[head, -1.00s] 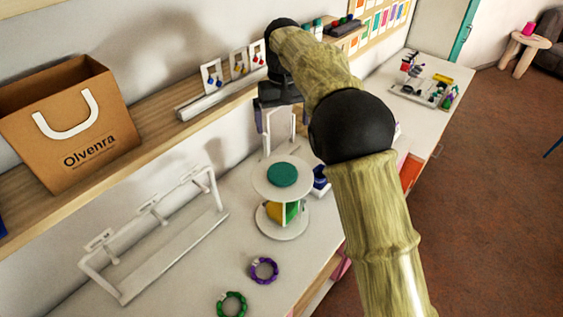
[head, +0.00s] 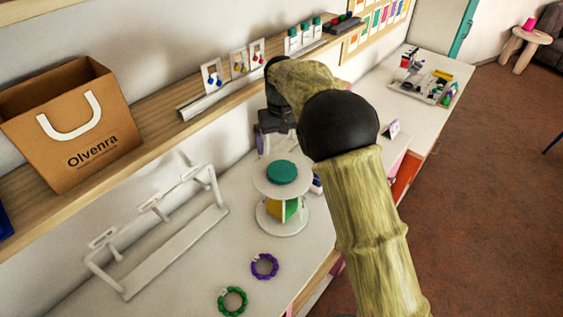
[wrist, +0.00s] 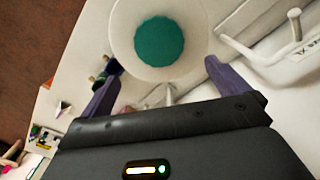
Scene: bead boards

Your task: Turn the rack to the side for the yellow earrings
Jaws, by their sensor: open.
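The rack (head: 283,220) is a small white stand of two round plates with a teal disc on top. Between its plates show a yellow side and a green side, split by a white upright edge. In the wrist view the rack's white top plate (wrist: 124,45) lies ahead of and between the fingers. My gripper (wrist: 163,78) is open, its two purple fingers apart, with nothing clearly held. In the head view my gripper is behind the rack, mostly hidden by my arm.
A white bar stand (head: 170,255) is left of the rack. A purple bracelet (head: 264,266) and a green bracelet (head: 232,301) lie in front. A paper bag (head: 70,125) stands on the wooden shelf. A tray of small items (head: 420,88) is farther right.

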